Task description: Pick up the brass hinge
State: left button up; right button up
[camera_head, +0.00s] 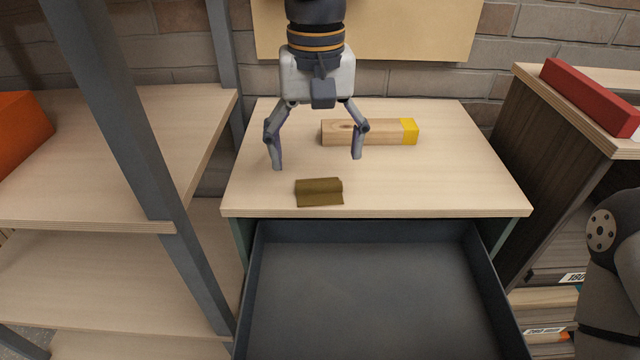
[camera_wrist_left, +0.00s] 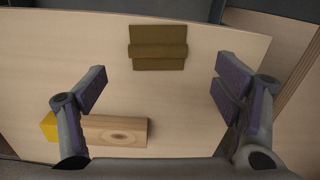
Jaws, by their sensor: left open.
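The brass hinge (camera_head: 319,192) is a small dull brown-gold piece lying flat near the front edge of the wooden cabinet top (camera_head: 440,185). My left gripper (camera_head: 317,163) is open and empty above the cabinet top, a little behind the hinge in the head view. In the left wrist view the hinge (camera_wrist_left: 158,47) lies at the upper middle, beyond the line between the spread fingers of the left gripper (camera_wrist_left: 160,85), and nothing touches it. My right gripper is not in view.
A wooden block with a yellow end (camera_head: 375,132) lies behind the hinge, partly behind a left finger. An open, empty grey drawer (camera_head: 367,285) juts out below the front edge. Shelves (camera_head: 110,150) stand at left. A red box (camera_head: 590,97) lies on the right-hand cabinet.

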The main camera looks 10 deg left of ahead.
aim_at(319, 184)
pick_arm(q)
jog(key=f, duration=0.4)
jog(key=shift+s+d+f, duration=0.15)
jog(key=shift+s+f, duration=0.05)
jog(key=shift+f, duration=0.1)
jog(key=shift+w+f, duration=0.1)
jog(key=shift+f, duration=0.15)
jog(key=c, duration=1.3)
